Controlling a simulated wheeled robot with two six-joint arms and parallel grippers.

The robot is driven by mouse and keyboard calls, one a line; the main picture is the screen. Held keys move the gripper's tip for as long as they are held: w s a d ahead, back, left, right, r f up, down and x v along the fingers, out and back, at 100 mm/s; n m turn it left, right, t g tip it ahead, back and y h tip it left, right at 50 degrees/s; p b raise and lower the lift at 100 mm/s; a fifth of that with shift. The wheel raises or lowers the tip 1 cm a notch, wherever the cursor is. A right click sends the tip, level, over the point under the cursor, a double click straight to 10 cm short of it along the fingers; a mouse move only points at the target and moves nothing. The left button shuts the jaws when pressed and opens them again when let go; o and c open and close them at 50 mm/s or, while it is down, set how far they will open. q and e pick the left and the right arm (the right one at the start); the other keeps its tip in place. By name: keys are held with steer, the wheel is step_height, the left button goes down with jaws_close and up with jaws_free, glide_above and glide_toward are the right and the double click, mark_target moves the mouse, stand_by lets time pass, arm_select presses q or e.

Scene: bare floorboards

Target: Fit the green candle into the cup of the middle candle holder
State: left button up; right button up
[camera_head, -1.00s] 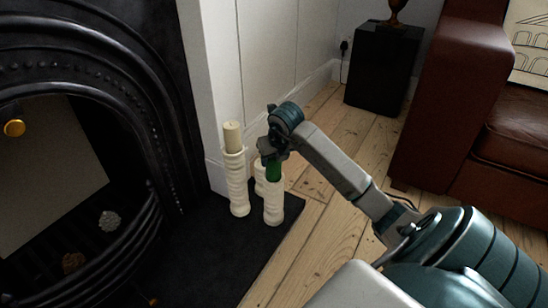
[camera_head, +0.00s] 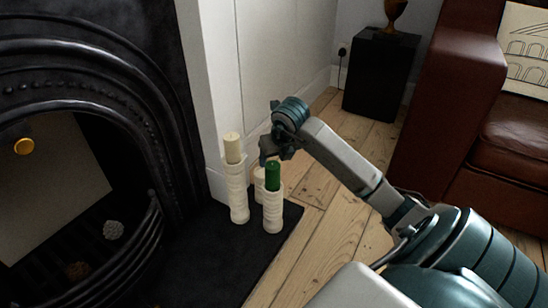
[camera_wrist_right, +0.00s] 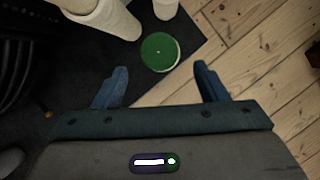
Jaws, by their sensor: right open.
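The green candle (camera_head: 273,176) stands upright in the cup of the front right cream ribbed holder (camera_head: 273,212). In the right wrist view, its round green top (camera_wrist_right: 160,52) shows with a pale rim around part of it. My right gripper (camera_head: 268,155) is open and empty, just above and behind the candle top. In the right wrist view, its two blue fingers (camera_wrist_right: 160,84) are spread wide, with the candle top beyond their tips and apart from them. My left gripper is out of view.
A taller cream holder (camera_head: 238,195) with a cream candle (camera_head: 232,148) stands close on the left. A shorter cream holder (camera_head: 259,183) is partly hidden behind. All stand on the dark hearth (camera_head: 225,250) beside the black fireplace. Bare floorboards (camera_head: 320,230) lie to the right.

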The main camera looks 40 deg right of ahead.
steer(key=p+v, duration=0.1)
steer(key=v, duration=0.4)
